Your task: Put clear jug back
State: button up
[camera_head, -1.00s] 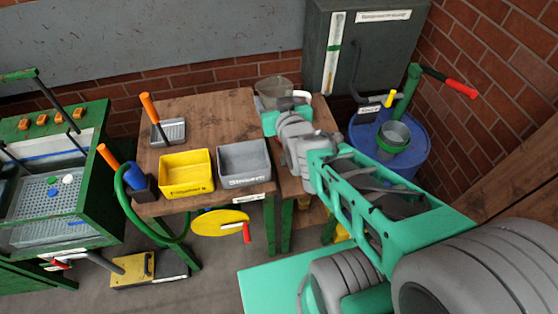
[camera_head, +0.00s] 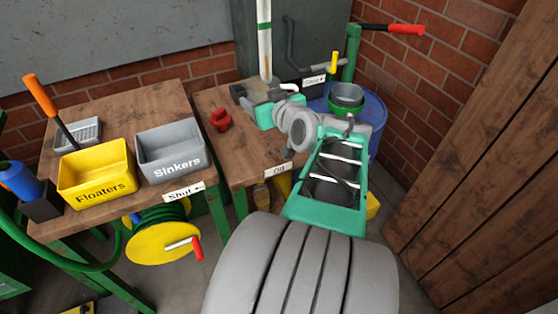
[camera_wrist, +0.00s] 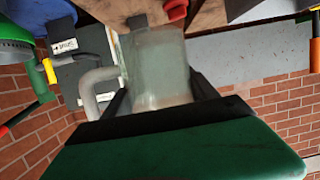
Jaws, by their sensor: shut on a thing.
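The clear jug (camera_wrist: 158,62) is held between the two dark fingers of my gripper (camera_wrist: 160,95) in the wrist view, its pale curved handle at the left. In the head view the jug (camera_head: 259,88) is a faint see-through shape at the back of the right-hand table (camera_head: 240,155), below the sight tube. My gripper (camera_head: 264,106) reaches in from the right and hides part of it. I cannot tell whether the jug's base touches the tabletop.
A red knob-like piece (camera_head: 221,119) is on the table left of the jug. The yellow Floaters bin (camera_head: 97,180) and grey Sinkers bin (camera_head: 171,152) stand further left. A dark cabinet with a sight tube (camera_head: 264,40) is behind; a blue barrel (camera_head: 372,110) is right.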

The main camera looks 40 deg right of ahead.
jog(key=s+d+f+b, duration=0.3)
jog(key=s+d+f, duration=0.1)
jog(key=s, duration=0.1)
jog(key=shift+d+b, duration=0.3)
jog(key=shift+b, duration=0.1)
jog(key=w+d+f, duration=0.2)
jog(key=w+f, duration=0.1)
jog(key=w, duration=0.1)
jog(key=w+d+f, duration=0.2)
jog(key=w+f, duration=0.1)
jog(key=w, duration=0.1)
jog(key=w+d+f+b, duration=0.1)
jog(key=w+d+f, duration=0.1)
jog(key=w+f, duration=0.1)
jog(key=shift+w+d+f, duration=0.2)
jog(key=shift+w+d, duration=0.1)
jog(key=shift+w, duration=0.2)
notch_tip(320, 180, down, 3)
jog(key=shift+w+d+f+b, duration=0.1)
jog(key=shift+f+b, duration=0.05)
jog(key=shift+b, duration=0.15)
jog(key=o, duration=1.5)
jog(key=shift+f, duration=0.1)
jog(key=shift+o, duration=0.2)
jog(key=shift+r, duration=0.35)
jog(key=v, duration=1.2)
jog(key=shift+a+f+p, duration=0.15)
jog(key=shift+a+p, duration=0.1)
jog(key=shift+p, duration=0.1)
